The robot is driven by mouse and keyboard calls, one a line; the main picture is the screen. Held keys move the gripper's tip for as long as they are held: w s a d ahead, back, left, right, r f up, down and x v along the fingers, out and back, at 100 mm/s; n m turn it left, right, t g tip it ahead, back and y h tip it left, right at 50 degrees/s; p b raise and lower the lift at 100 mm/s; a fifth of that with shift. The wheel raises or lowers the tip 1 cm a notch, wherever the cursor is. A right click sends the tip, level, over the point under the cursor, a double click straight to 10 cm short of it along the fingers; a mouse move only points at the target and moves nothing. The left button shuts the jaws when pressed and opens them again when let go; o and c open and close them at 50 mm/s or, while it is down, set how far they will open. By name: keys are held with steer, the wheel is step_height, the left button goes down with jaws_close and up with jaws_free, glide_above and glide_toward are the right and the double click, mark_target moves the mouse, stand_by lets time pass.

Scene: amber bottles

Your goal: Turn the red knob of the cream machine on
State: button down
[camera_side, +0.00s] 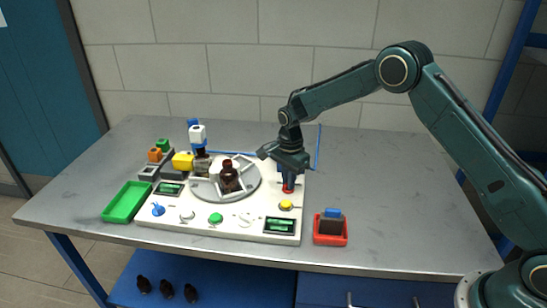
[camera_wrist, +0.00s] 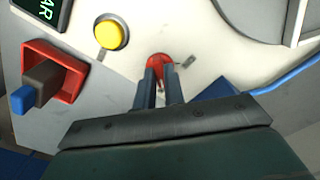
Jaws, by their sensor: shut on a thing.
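The cream machine (camera_side: 180,226) stands on the grey table, with a round turntable on its top. The red knob (camera_side: 288,188) is at the machine's right side, behind the yellow button. My gripper (camera_side: 287,181) points down over it. In the wrist view my gripper (camera_wrist: 159,80) has its two fingers shut on the red knob (camera_wrist: 158,62). The fingers cover part of the knob, and its exact turn angle is hard to tell. An amber bottle (camera_side: 229,180) stands on the turntable.
A yellow button (camera_side: 286,205) is close in front of the knob. A red holder (camera_side: 331,239) with a dark, blue-topped block stands to the right. A green tray (camera_side: 126,202) lies at left. Displays, a blue knob and a green button line the machine's front. The table's right side is free.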

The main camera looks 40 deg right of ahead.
steer(key=n, duration=0.3)
steer(key=shift+n, duration=0.4)
steer(key=n, duration=0.4)
steer(key=shift+n, duration=0.3)
steer(key=n, duration=0.4)
steer(key=shift+n, duration=2.3)
steer(key=c, duration=1.5)
jaws_free()
steer(key=shift+r, duration=0.15)
